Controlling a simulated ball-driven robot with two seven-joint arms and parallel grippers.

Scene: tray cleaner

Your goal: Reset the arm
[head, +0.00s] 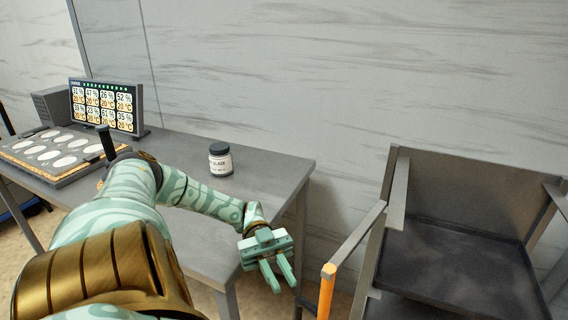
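My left arm comes in from the lower left and stretches across the front of the grey table (272,172). My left gripper (278,283) is at the table's right front edge, pointing down. Its two green fingers are apart with nothing seen between them. A small jar (220,160) with a dark lid and a white label stands upright on the table, behind the arm and apart from the gripper. My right gripper is not in view.
A tray with white round spots (45,160) lies at the table's left. A display (107,104) stands behind it. The table's right back is clear.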

